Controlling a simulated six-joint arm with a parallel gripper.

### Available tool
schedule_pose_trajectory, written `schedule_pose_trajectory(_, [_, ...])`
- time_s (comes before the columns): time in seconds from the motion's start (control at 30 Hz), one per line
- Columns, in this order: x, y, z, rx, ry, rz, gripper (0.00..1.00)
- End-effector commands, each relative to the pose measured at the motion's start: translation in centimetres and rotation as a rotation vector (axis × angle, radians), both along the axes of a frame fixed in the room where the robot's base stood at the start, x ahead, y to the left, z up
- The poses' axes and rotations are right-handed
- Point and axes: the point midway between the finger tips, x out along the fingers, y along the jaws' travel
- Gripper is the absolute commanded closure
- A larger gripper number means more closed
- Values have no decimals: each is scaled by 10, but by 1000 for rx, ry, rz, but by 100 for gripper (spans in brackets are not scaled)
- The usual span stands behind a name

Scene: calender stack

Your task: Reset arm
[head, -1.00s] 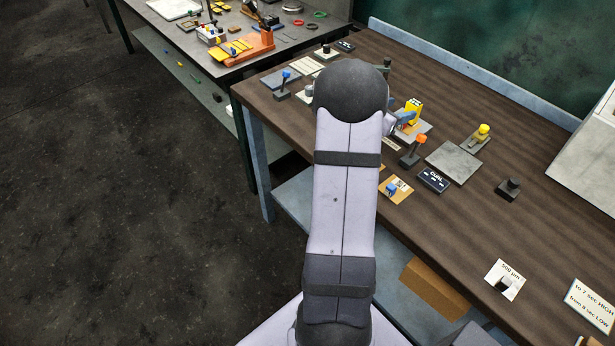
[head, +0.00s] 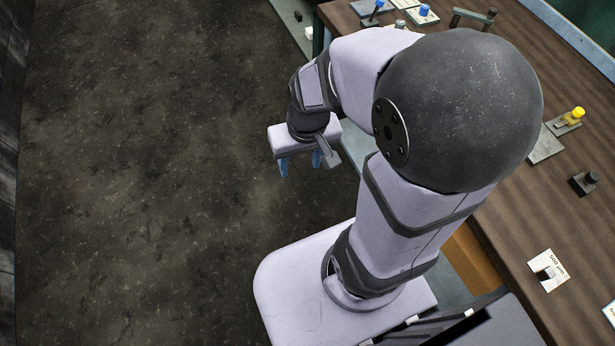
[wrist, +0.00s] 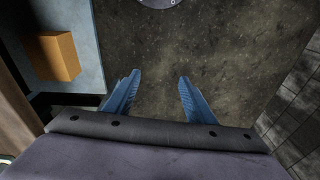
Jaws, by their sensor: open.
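My gripper (head: 300,168) hangs over the dark floor to the left of the workbench in the head view, its blue fingers pointing down. In the wrist view its two blue fingers (wrist: 158,88) are spread apart with only bare floor between them. It is open and empty, and touches nothing. My arm is folded back, with its large dark elbow joint close to the head camera, hiding much of the bench top.
The brown workbench (head: 533,210) runs along the right. On it are a yellow-knobbed fixture (head: 575,117), a black-knobbed block (head: 585,182) and a white card (head: 548,270). An orange-brown box (wrist: 59,56) sits on the grey-blue lower shelf (wrist: 88,22). The floor at left is clear.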

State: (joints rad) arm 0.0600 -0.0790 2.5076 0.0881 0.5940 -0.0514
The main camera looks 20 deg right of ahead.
Motion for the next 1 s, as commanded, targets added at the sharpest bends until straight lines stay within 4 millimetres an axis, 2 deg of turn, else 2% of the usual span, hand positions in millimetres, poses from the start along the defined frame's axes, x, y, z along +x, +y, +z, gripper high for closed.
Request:
schedule_pose_trajectory(0.03, [-17, 3, 0, -15, 41, 36, 50])
schedule_pose_trajectory(0.1, [-34, 4, -1, -33, 85, 64, 50])
schedule_pose_trajectory(0.2, [-45, 4, -1, -47, 117, 83, 50])
schedule_pose_trajectory(0.53, [-47, 3, 0, -49, 123, 84, 50])
schedule_pose_trajectory(0.83, [-47, 3, 35, -48, 122, 83, 50])
schedule_pose_trajectory(1.0, [-47, 3, 38, -48, 122, 83, 50])
